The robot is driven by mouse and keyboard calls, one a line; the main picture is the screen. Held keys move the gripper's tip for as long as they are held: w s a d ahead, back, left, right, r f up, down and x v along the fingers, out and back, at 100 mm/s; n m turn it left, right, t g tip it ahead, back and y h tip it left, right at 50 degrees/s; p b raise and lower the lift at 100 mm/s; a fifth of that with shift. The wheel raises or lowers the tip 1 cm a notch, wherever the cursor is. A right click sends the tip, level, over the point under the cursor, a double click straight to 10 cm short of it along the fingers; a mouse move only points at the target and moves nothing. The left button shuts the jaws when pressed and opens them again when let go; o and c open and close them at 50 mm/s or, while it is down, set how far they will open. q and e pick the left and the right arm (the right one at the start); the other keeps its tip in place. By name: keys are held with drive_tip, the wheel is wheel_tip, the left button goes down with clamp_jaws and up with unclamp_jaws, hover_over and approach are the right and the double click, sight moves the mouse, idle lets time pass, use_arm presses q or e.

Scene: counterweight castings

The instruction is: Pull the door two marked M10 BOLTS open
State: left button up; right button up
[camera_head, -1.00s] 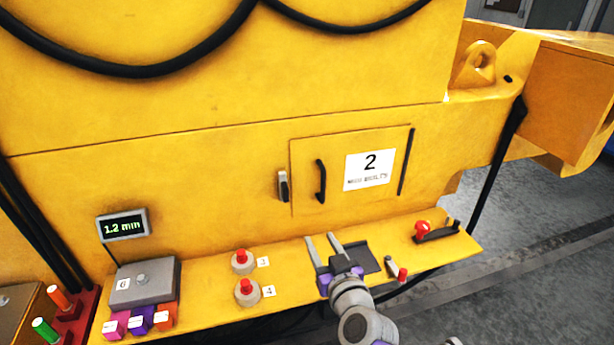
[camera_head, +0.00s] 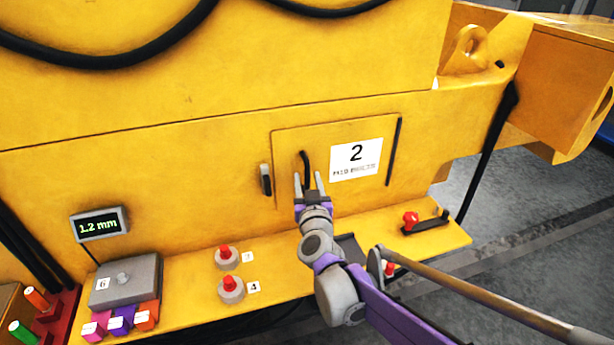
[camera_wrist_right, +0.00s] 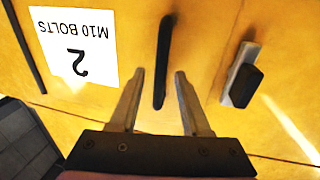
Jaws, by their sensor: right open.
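The door (camera_head: 290,142), with a white label (camera_head: 356,160) reading 2, M10 BOLTS, is a flush yellow panel and looks closed. Its black upright handle (camera_head: 305,163) is on the door's left side; its lower part is hidden by my gripper in the head view. My right gripper (camera_head: 309,183) is open in front of the handle. In the right wrist view the handle (camera_wrist_right: 163,62) reaches down between the two open fingertips (camera_wrist_right: 160,74), with a gap on each side. A latch-like grey and black piece (camera_head: 265,180) sits left of the door. My left gripper is not in view.
The yellow ledge below holds two red buttons (camera_head: 228,285), a grey box (camera_head: 125,282) with coloured blocks, and a red-knobbed lever (camera_head: 411,219). A display (camera_head: 100,225) stands at left. A black hinge strip (camera_head: 394,152) lines the door's right side.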

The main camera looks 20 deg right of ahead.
drive_tip(key=shift+w+d, duration=0.1)
drive_tip(key=shift+w, duration=0.6)
clamp_jaws()
idle(1.0)
